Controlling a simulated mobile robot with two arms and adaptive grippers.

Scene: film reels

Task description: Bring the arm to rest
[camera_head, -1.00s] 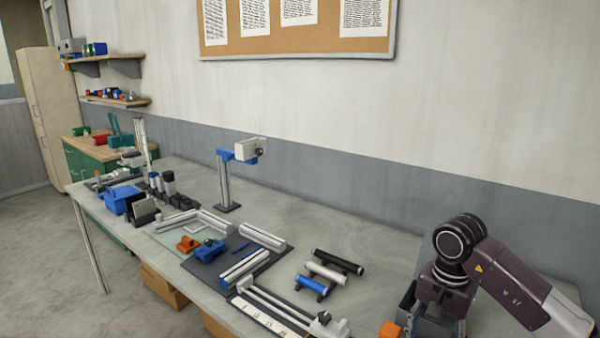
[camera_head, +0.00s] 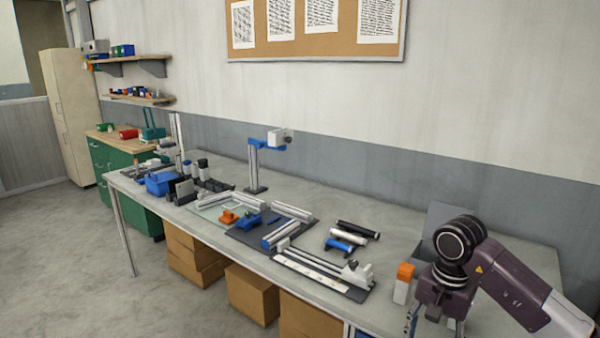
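My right arm comes in from the right edge, and its dark wrist (camera_head: 460,240) hangs over the right end of the grey workbench (camera_head: 385,215). My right gripper (camera_head: 436,322) points down at the bottom edge of the picture. Its fingertips are cut off, so I cannot tell whether it is open or shut, and no held object shows. A white block with an orange top (camera_head: 403,283) stands on the bench just left of it, apart from it in the picture. My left gripper is not in view.
A grey upright panel (camera_head: 447,218) stands behind my wrist. Black, white and blue rollers (camera_head: 350,237), a ruled rail fixture (camera_head: 322,272) and a dark mat (camera_head: 245,236) with parts lie further left. A camera stand (camera_head: 254,170) rises at the back. Cardboard boxes (camera_head: 252,294) sit below the bench.

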